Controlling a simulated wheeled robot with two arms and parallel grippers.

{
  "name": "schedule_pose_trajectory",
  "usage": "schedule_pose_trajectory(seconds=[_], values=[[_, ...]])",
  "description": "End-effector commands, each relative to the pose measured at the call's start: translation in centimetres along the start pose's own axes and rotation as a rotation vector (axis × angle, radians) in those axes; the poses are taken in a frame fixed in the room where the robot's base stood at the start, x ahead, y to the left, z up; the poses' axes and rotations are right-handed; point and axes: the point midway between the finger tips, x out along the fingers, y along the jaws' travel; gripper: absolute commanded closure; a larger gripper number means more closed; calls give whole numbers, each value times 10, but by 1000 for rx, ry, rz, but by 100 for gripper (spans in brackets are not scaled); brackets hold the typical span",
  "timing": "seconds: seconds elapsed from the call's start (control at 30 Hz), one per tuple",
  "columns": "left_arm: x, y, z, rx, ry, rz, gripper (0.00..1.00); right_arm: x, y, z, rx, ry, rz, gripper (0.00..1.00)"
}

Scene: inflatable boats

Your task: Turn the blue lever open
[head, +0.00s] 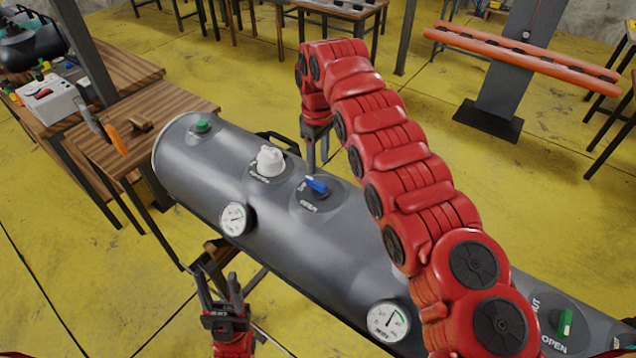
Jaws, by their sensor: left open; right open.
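The blue lever (317,185) sits on a round dark plate on top of the grey inflatable tube (185,170). White lettering shows on the plate, below the lever. My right gripper (317,160) points down just behind the lever, with its fingers apart and nothing seen between them. One fingertip comes close to the lever; I cannot tell whether they touch. My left gripper (219,288) is low at the left, in front of the tube, open and empty, fingers pointing up.
The tube also carries a white knob (270,160), a green knob (202,126), a green lever (565,323) and two gauges (235,219) (388,321). A wooden table (190,97) stands at the left. An orange tube (520,56) is at the back right. Yellow floor lies open behind.

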Motion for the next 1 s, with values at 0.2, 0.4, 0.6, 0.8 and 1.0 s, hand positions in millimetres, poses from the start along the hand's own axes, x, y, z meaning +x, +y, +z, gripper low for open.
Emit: schedule_pose_trajectory(seconds=[0.2,0.4,0.6,0.8,1.0], values=[[18,-1,-3,0,0,0,50,40,-2,1,2,-4,-8,50],[25,-1,-4,0,0,0,50,65,-2,0,0,-1,-4,50],[25,-1,-4,0,0,0,50,72,-1,0,-1,0,-2,50],[25,-1,-4,0,0,0,50,72,-1,0,0,0,-2,55],[25,-1,-4,0,0,0,50,72,-1,0,0,1,-2,91]])
